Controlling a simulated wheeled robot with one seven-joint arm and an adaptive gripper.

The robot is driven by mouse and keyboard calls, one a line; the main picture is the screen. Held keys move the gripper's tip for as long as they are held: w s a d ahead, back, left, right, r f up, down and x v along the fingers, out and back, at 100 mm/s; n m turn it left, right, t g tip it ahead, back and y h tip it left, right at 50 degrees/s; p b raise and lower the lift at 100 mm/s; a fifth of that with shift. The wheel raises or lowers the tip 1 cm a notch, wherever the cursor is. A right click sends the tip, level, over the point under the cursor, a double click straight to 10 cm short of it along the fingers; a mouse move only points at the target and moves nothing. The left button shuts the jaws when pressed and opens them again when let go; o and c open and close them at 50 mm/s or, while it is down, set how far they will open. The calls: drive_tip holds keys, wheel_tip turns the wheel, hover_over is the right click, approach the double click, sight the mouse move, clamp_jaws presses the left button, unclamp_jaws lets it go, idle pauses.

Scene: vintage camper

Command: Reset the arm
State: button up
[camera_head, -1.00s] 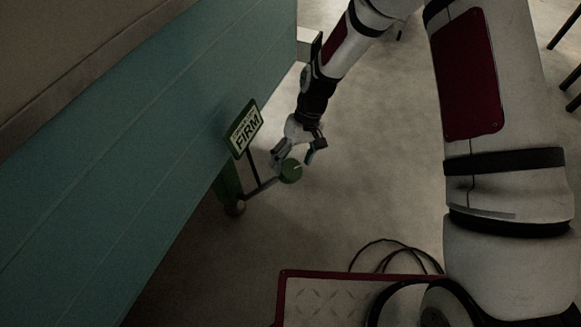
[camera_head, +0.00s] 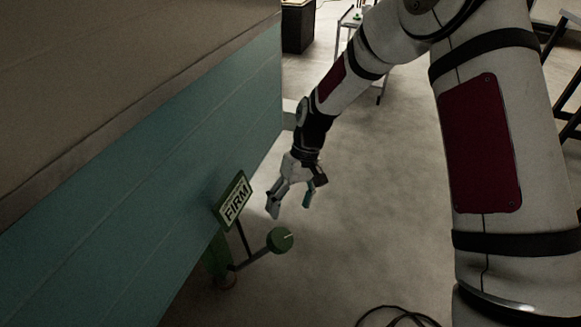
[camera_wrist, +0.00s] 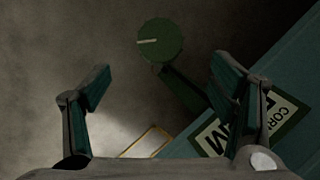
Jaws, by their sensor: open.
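My gripper (camera_head: 290,206) is open and empty in the head view, its fingers pointing down. It hangs above and apart from a green round knob (camera_head: 280,240) on a dark arm beside the teal wall. In the wrist view the open fingers of my gripper (camera_wrist: 160,90) stand wide apart, with the green knob (camera_wrist: 160,40) beyond them near the top middle. Nothing is between the fingers.
A green-framed sign reading "FIRM" (camera_head: 234,200) stands by the knob, close to the teal panelled wall (camera_head: 130,200). A small table (camera_head: 352,18) and a dark box (camera_head: 298,28) stand at the back. The floor (camera_head: 390,190) right of my gripper is clear.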

drive_tip(key=s+d+r+m+t+h, duration=0.1)
drive_tip(key=s+d+r, duration=0.3)
drive_tip(key=r, duration=0.3)
drive_tip(key=s+d+r+m, duration=0.1)
drive_tip(key=s+d+r, duration=0.25)
drive_tip(key=r, duration=0.35)
drive_tip(key=s+d+r+t+h, duration=0.1)
drive_tip(key=s+d+r, duration=0.25)
drive_tip(key=r, duration=0.45)
drive_tip(key=s+d+r+m+t, duration=0.1)
drive_tip(key=s+d+r, duration=0.15)
drive_tip(key=s, duration=0.45)
drive_tip(key=s+d+r+m, duration=0.1)
drive_tip(key=s+d+m, duration=0.15)
drive_tip(key=s, duration=0.45)
drive_tip(key=s+d+r+m+t, duration=0.1)
drive_tip(key=s+d+r, duration=0.15)
drive_tip(key=s, duration=0.55)
wheel_tip(320, 180, up, 27)
drive_tip(key=d+t+p, duration=0.1)
drive_tip(key=t+p, duration=0.2)
drive_tip(key=p, duration=2.3)
drive_tip(key=shift+w+t+h, duration=0.25)
drive_tip(key=shift+t+h, duration=0.05)
drive_tip(key=shift+f, duration=0.1)
